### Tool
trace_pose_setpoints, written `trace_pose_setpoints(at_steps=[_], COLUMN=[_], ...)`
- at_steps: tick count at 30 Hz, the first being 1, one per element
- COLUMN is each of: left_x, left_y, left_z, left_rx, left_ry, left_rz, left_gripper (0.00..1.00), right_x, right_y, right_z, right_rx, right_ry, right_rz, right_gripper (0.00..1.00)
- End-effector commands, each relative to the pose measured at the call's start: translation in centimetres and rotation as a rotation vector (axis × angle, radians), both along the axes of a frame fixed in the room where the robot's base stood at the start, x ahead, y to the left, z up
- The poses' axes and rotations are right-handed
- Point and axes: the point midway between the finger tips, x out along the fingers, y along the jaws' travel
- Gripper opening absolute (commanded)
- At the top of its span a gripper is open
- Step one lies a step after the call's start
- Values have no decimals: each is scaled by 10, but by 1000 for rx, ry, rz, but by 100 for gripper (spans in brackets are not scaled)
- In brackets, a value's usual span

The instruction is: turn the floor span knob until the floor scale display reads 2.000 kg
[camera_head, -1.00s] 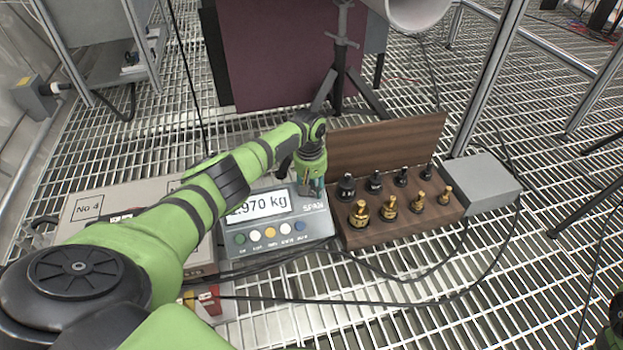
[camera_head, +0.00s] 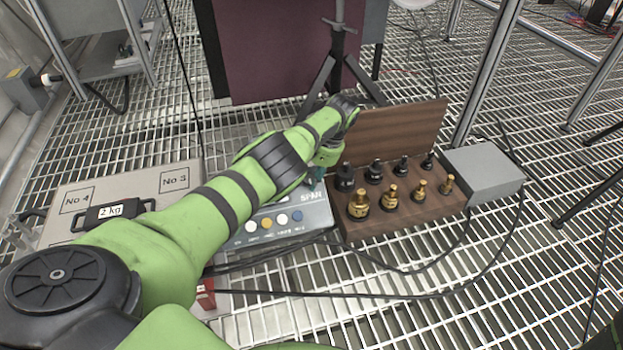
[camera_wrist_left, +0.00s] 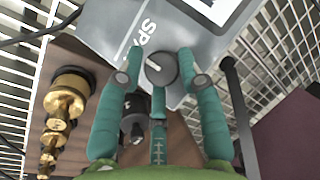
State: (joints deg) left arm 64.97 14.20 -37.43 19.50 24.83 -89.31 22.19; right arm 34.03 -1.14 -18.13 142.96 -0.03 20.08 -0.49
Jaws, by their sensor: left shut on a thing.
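The floor scale's grey console (camera_head: 312,215) stands on the grating, with several coloured buttons along its front and the word SPAN at its right. My left forearm hides its display in the head view; only a corner of the white display (camera_wrist_left: 212,8) shows in the left wrist view, with no readable digits. The span knob (camera_wrist_left: 160,69) is a dark round knob with a pale pointer line. My left gripper (camera_wrist_left: 162,64) has its teal fingers on both sides of the knob, shut on it. In the head view the gripper (camera_head: 318,172) reaches down at the console's back right.
A wooden case (camera_head: 400,222) with several brass and black weights stands just right of the console. A grey box (camera_head: 484,172) is beyond it. Cables cross the grating in front.

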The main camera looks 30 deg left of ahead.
Motion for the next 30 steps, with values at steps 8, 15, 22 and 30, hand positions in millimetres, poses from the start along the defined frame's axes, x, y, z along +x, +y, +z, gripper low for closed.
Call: trace_pose_setpoints(at_steps=[8,15,22,30], left_x=[-9,-9,-7,-3], left_y=[-2,-2,-1,-1], left_z=[-4,-4,-3,5], left_rx=[0,1,4,7], left_ry=[42,42,35,29], left_rz=[-10,-8,-9,-11], left_gripper=[4,4,56,56], right_x=[0,-1,-1,-1], right_y=[1,1,1,1], right_z=[-1,-1,-1,-1], right_rx=[0,-1,-1,0], right_ry=[1,0,-1,-2], right_rz=[0,1,2,6], right_gripper=[42,42,42,42])
